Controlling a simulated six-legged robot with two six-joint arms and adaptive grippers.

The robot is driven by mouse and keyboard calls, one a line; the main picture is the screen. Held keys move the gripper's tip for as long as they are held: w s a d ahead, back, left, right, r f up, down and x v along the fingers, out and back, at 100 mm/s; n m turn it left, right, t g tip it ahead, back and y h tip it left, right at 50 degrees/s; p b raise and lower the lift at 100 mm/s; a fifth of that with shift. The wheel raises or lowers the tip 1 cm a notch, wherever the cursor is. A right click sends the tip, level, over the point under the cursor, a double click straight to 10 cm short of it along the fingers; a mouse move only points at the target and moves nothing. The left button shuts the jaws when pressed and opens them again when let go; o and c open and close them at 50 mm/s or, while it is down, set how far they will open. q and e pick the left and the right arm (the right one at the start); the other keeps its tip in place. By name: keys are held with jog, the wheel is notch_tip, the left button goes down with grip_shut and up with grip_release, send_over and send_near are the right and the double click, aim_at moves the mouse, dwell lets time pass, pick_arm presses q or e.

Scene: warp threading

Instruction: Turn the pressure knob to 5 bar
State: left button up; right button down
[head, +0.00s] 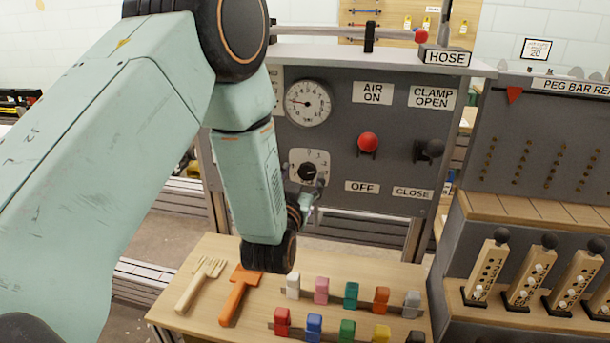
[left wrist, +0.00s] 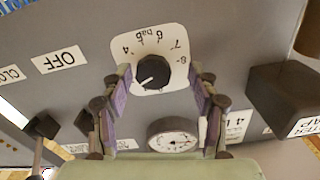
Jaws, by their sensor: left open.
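The pressure knob (head: 307,172) is a dark round knob on a white numbered plate, low on the grey panel. In the left wrist view the knob (left wrist: 153,72) appears upside down, and its pale mark points to the lower left, away from the upper numbers. My left gripper (head: 308,190) is just below and in front of the knob, partly covering its plate. In the left wrist view its open fingers (left wrist: 160,80) stand on either side of the knob, with gaps showing. The round gauge (head: 308,103) above has a red needle pointing left. My right gripper is out of view.
A red-balled lever (head: 368,142) and a black-balled lever (head: 433,149) stand right of the knob. Below, a wooden bench (head: 215,255) holds an orange tool (head: 240,290), a pale comb (head: 200,285) and several coloured clips. A peg rack (head: 545,140) stands at right.

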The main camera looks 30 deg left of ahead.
pick_arm(q)
jog(key=shift+w+d+r, duration=0.25)
jog(key=shift+w+d, duration=0.2)
jog(key=shift+w, duration=0.1)
jog(key=shift+w+a+f, duration=0.1)
jog(key=shift+a+f, duration=0.1)
jog(key=shift+a, duration=0.25)
jog(key=shift+c, duration=0.7)
jog(key=shift+d+r, duration=0.15)
jog(key=shift+d, duration=0.25)
jog(key=c, duration=0.4)
jog(key=shift+a, duration=0.2)
jog(key=c, duration=0.5)
jog(key=shift+d, duration=0.1)
jog(key=shift+c, duration=0.6)
